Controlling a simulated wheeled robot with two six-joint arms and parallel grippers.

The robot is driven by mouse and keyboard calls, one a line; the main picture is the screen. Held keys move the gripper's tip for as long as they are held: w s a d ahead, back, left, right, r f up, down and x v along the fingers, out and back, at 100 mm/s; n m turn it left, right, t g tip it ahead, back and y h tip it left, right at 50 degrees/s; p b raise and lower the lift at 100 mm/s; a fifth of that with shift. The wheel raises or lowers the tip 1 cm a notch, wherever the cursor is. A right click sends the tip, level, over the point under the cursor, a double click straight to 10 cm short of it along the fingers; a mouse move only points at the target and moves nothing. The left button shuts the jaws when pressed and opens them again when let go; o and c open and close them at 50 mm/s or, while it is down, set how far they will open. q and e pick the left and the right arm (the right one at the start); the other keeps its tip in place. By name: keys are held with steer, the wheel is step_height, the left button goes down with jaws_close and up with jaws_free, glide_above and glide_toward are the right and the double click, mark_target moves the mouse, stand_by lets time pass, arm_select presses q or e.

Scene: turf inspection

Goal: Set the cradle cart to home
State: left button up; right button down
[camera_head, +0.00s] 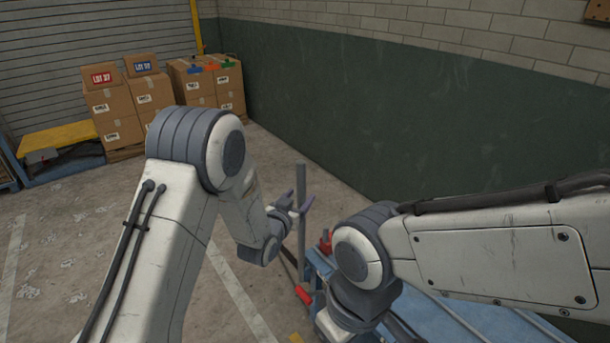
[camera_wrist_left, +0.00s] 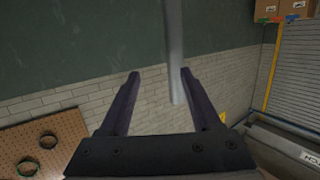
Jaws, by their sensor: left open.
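A blue cart-like frame (camera_head: 440,315) lies at the lower right in the head view, largely behind my right arm; I take it to be the cradle cart. A grey upright post (camera_head: 301,225) stands at its left end. My left gripper (camera_head: 298,201) is open at the post's upper part. In the left wrist view the post (camera_wrist_left: 174,50) shows beyond and between the open fingers (camera_wrist_left: 160,73), nearer the right finger. I cannot tell whether they touch. My right gripper is out of view; its arm covers much of the cart.
Stacked cartons (camera_head: 115,110) stand at the back left beside a blue cart with a yellow top (camera_head: 57,137). A green and brick wall (camera_head: 400,110) runs along the right. A red part (camera_head: 304,294) is low by the post. The floor at left is clear.

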mark_target(304, 176)
arm_select(q)
steer(key=shift+w+a+f+t+h, duration=0.15)
steer(key=shift+w+a+t, duration=0.2)
steer(key=shift+a+t, duration=0.2)
steer(key=shift+w+a+f+t+h, duration=0.1)
steer(key=shift+w+a+t+h, duration=0.05)
steer(key=shift+w+a+t, duration=0.3)
steer(key=shift+w, duration=0.15)
steer(key=p+x, duration=0.2)
steer(key=x, duration=0.8)
steer(key=shift+r, duration=0.1)
jaws_close()
stand_by(0.4)
